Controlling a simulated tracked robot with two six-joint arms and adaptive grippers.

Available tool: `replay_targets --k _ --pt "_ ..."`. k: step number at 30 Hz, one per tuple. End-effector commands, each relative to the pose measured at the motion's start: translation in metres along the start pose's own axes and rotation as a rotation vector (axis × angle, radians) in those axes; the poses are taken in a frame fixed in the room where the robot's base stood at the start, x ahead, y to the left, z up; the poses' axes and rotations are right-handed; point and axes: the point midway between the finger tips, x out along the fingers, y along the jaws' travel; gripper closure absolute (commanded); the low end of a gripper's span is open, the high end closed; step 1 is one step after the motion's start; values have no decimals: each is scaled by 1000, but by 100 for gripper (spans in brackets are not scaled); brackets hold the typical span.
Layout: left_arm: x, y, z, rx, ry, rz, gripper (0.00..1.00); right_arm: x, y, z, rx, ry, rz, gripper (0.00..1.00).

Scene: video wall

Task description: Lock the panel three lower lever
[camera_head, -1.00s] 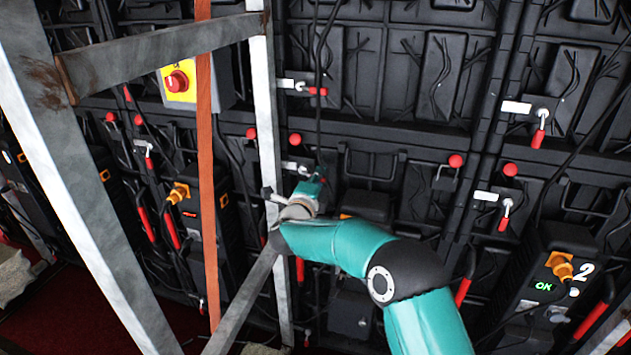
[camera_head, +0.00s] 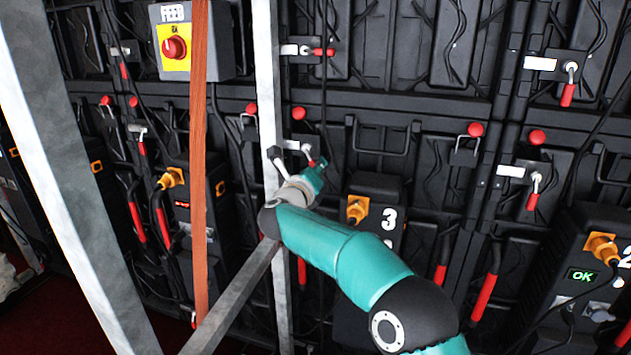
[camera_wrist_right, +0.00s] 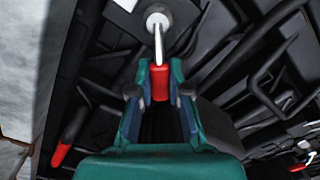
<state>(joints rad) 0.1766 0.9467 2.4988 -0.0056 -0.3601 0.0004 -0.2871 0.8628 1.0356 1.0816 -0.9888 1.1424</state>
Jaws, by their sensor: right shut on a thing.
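The panel three lower lever has a white plate and metal hub (camera_head: 292,146) in the head view, with the module marked 3 (camera_head: 390,218) below. My right gripper (camera_head: 314,168) is at this lever, and its arm comes in from the lower right. In the right wrist view the lever's round hub and metal shank are at the top, and its red grip (camera_wrist_right: 160,84) points down between the fingertips of my right gripper (camera_wrist_right: 160,92). The fingers are shut on the red grip. In the head view the gripper hides most of the grip. My left gripper is not in view.
A grey metal post (camera_head: 268,90) stands just left of the right gripper, with a slanted brace (camera_head: 232,300) below. An orange strap (camera_head: 199,150) hangs further left. The upper lever (camera_head: 322,52) has its red grip sideways. Black cables (camera_head: 322,110) hang beside the gripper.

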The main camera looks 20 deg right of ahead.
Motion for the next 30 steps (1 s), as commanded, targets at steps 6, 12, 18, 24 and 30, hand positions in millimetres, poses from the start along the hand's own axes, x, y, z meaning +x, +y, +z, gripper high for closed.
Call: replay_targets --k 6,12,18,24,30 --pt "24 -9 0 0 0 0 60 1 17 -8 201 11 2 100" --pt "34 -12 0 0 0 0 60 2 26 -5 382 12 3 100" --pt "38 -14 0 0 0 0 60 1 32 0 534 13 2 100" --pt "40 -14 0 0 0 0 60 1 37 2 634 14 3 100" --pt "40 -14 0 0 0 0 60 1 39 4 684 15 3 100"
